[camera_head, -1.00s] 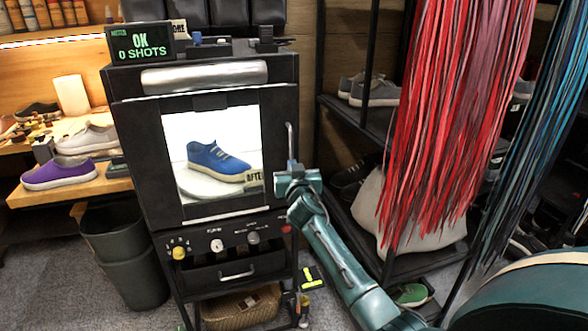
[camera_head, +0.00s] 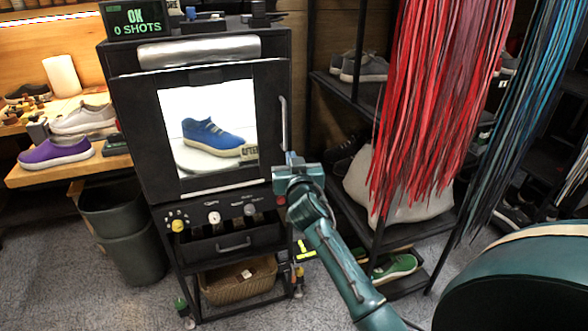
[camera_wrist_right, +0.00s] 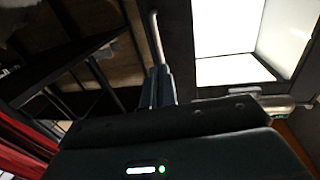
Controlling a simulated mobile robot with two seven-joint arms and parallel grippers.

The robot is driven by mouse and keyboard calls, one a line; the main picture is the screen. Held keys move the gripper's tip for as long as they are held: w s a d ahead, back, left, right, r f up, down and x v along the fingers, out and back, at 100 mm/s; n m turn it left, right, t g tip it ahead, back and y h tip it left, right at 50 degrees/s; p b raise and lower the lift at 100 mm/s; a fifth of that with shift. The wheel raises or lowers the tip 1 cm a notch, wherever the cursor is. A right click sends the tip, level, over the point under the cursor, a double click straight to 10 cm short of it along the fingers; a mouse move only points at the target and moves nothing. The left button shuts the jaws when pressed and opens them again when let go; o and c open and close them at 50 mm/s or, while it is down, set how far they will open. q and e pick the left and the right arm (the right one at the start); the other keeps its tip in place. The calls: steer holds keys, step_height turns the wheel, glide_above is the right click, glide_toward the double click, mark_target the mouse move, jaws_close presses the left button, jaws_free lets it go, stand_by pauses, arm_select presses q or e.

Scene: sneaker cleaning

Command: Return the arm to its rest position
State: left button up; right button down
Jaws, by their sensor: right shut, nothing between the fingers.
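My right arm, teal, comes up from the bottom right in the head view. Its gripper (camera_head: 290,160) is at the right front edge of the black photo cabinet (camera_head: 130,130), near the lower end of the cabinet's vertical handle (camera_head: 283,122). In the right wrist view the gripper's fingers (camera_wrist_right: 157,85) are together and empty, with the handle (camera_wrist_right: 157,38) just past their tips. I cannot tell whether they touch it. A blue sneaker (camera_head: 210,134) stands inside the lit cabinet, seen through its front window. My left gripper is not in view.
Red strands (camera_head: 435,100) and blue strands (camera_head: 540,90) hang at the right, before a shoe rack (camera_head: 350,88). A wooden bench (camera_head: 60,172) with a purple sneaker (camera_head: 56,151) is at the left. A dark bin (camera_head: 125,235) stands beside the cabinet.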

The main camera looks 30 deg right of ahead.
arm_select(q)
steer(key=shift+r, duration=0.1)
arm_select(e)
steer(key=v, duration=0.3)
steer(key=shift+s+a, duration=0.2)
steer(key=shift+s, duration=0.05)
arm_select(q)
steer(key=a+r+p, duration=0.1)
steer(key=p, duration=0.2)
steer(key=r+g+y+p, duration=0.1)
steer(key=p, duration=0.3)
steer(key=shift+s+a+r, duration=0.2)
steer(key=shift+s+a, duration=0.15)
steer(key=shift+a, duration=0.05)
arm_select(e)
steer(key=s+a+f+n+g+y, duration=0.2)
steer(key=s+a+f, duration=0.3)
steer(key=s, duration=0.4)
steer(key=s+a+f+n+g+y, duration=0.2)
steer(key=s+a+f+n+y, duration=0.1)
steer(key=s+a, duration=0.5)
steer(key=s+a+f+n+g+y, duration=0.2)
steer(key=s+a+f+y, duration=0.3)
steer(key=s, duration=0.5)
step_height(320, 180, down, 3)
steer(key=shift+s+a+r, duration=0.15)
steer(key=shift+s+a, duration=0.15)
steer(key=shift+a, duration=0.95)
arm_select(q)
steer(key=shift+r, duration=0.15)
